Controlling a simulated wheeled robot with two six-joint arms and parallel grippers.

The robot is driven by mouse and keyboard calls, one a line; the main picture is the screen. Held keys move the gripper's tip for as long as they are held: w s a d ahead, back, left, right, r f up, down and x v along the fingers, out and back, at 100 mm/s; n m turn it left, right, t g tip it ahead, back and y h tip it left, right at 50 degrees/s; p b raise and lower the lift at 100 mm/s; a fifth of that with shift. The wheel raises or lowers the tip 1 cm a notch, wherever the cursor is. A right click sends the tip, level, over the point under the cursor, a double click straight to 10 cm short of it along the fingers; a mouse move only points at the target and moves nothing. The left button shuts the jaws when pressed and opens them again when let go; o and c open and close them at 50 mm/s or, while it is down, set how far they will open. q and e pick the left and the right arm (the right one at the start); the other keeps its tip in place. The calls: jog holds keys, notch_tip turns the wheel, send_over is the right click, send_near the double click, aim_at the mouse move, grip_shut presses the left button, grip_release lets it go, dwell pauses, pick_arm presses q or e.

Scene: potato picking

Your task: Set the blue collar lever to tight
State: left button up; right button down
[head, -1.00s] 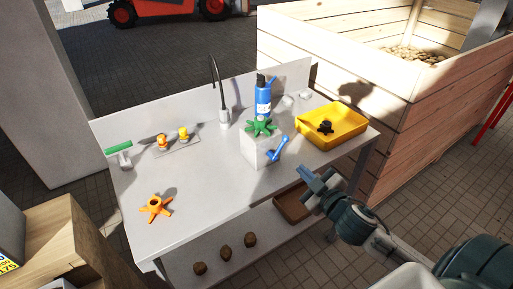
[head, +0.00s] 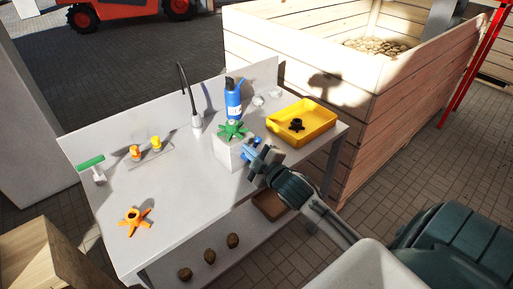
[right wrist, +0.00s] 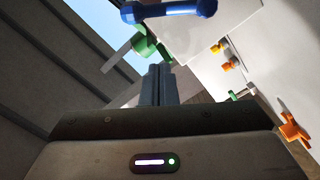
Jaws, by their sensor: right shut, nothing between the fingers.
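The blue lever (head: 258,141) sits at the front right of a pale block (head: 227,152) on the metal table. My right gripper partly hides it in the head view. The lever also shows in the right wrist view (right wrist: 172,11) as a blue bar with rounded ends, beyond the fingertips. A green star-shaped piece (head: 232,130) sits on the block, with a blue bottle-like body (head: 233,103) behind it. My right gripper (head: 249,153) is shut and empty, close in front of the block; its closed fingers (right wrist: 158,75) show a gap to the lever. My left gripper is out of view.
A yellow tray (head: 325,118) holding a black piece stands right of the block. An orange star piece (head: 134,222) lies at the table's left front. A tap (head: 196,119) stands at the back. A wooden crate (head: 360,170) borders the right side.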

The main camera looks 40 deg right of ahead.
jog(key=d+f, duration=0.2)
jog(key=d, duration=0.1)
jog(key=shift+w+d+f+p, duration=0.15)
jog(key=shift+w+p, duration=0.25)
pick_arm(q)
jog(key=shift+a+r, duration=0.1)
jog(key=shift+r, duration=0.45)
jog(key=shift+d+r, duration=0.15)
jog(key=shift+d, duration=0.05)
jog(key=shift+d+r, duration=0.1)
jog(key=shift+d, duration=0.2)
pick_arm(e)
jog(key=shift+d+m, duration=0.15)
jog(key=shift+m, duration=0.25)
pick_arm(q)
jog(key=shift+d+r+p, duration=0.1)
jog(key=shift+p, duration=0.2)
